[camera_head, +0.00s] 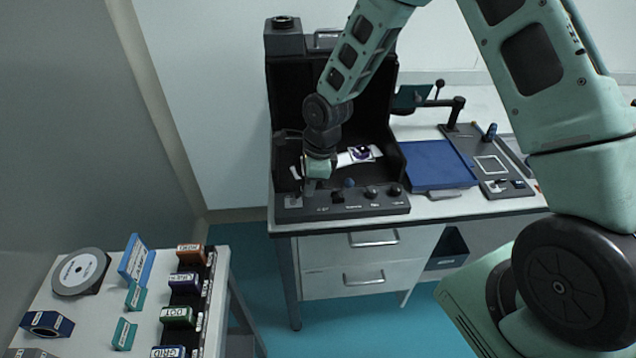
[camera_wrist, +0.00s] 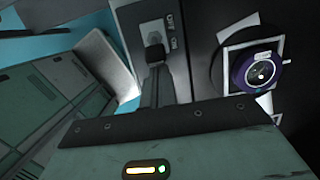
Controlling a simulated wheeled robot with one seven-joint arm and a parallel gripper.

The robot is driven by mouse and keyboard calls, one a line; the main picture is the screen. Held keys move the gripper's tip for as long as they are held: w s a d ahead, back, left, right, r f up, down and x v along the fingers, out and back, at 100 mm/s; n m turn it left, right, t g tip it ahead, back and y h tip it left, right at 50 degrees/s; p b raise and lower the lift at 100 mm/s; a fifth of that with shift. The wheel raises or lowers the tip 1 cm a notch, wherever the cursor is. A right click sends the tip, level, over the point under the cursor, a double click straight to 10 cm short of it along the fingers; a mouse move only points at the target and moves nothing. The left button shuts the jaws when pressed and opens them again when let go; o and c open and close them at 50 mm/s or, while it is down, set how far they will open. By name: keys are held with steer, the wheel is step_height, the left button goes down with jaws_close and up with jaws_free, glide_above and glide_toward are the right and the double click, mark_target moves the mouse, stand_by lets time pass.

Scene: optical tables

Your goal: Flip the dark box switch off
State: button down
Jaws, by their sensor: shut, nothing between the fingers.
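The dark box (camera_head: 284,95) is a tall black open-front enclosure on the back bench. Its control panel (camera_head: 325,208) runs along the front with a row of dark knobs. A light switch plate (camera_head: 294,200) is at the panel's left end. My gripper (camera_head: 308,189) points down just above this end, shut and empty. In the wrist view the shut fingers (camera_wrist: 155,62) reach over the panel to the light plate (camera_wrist: 150,30). The switch lever is not clear of the fingers, so I cannot tell its position or whether they touch.
A round purple-rimmed device (camera_wrist: 262,72) lies on a white sheet inside the box. A nearer table (camera_head: 100,310) at left holds labelled blocks and a disc.

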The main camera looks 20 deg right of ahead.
mark_target(299, 189)
steer(key=shift+w+a+r+h+b, duration=0.15)
steer(key=shift+a+r+h+b, duration=0.2)
steer(key=shift+h, duration=0.35)
stand_by(0.6)
steer(key=shift+w+a+r+g+h+b, duration=0.15)
steer(key=shift+a+g+h+b, duration=0.15)
steer(key=shift+a+g+h, duration=0.5)
steer(key=h, duration=0.2)
steer(key=a+h, duration=0.1)
steer(key=shift+w+r, duration=0.2)
steer(key=shift+r, duration=0.05)
steer(key=shift+w+a+g+h, duration=0.2)
steer(key=shift+a+g+h, duration=0.25)
steer(key=shift+h, duration=0.55)
steer(key=shift+r, duration=0.1)
steer(key=shift+r+p, duration=0.6)
steer(key=shift+r, duration=0.15)
